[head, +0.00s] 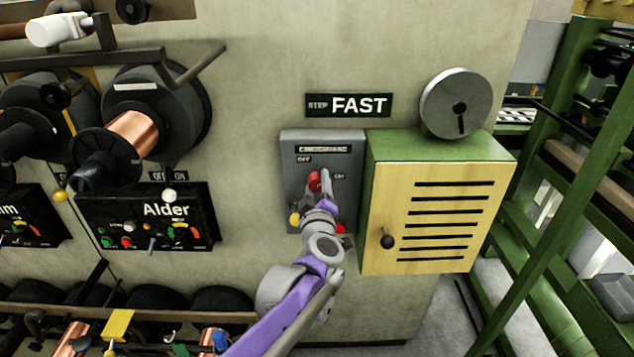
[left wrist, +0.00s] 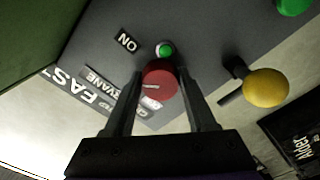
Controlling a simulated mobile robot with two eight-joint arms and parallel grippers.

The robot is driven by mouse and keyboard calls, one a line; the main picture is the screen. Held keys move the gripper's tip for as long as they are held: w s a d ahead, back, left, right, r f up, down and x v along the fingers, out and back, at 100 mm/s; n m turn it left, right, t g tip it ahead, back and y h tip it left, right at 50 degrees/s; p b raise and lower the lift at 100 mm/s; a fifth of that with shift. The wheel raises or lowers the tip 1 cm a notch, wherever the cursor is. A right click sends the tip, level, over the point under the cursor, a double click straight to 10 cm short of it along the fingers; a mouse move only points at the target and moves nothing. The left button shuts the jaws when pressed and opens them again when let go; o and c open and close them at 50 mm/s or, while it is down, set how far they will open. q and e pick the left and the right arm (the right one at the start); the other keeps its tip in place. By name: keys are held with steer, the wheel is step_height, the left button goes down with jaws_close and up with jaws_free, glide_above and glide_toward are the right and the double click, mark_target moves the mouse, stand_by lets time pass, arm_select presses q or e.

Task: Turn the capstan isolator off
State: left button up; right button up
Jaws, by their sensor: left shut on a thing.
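The isolator is a grey box (head: 290,165) on the wall under the FAST sign, with OFF at upper left and ON at right. Its red knob (head: 314,181) also shows in the left wrist view (left wrist: 160,82), with a pale mark on its face. My left gripper (head: 319,187) is shut on this red knob, one finger on each side in the left wrist view (left wrist: 160,74). A small green light (left wrist: 167,50) and the ON label (left wrist: 127,41) are beside the knob. The box's name plate is too blurred to read. My right gripper is not in view.
A yellow ball-ended lever (left wrist: 265,86) sticks out near the gripper. A yellow-fronted cabinet (head: 390,190) with a black knob stands close at right. Spools and the Alder panel (head: 110,218) are at left. A green frame (head: 550,180) stands far right.

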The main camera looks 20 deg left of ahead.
arm_select(q)
steer(key=n+p, duration=0.1)
steer(key=n, duration=0.4)
steer(key=shift+n+p, duration=0.85)
steer(key=shift+n, duration=1.75)
steer(key=o, duration=1.4)
steer(key=v, duration=1)
steer(key=shift+s+d, duration=0.1)
steer(key=shift+s, duration=0.3)
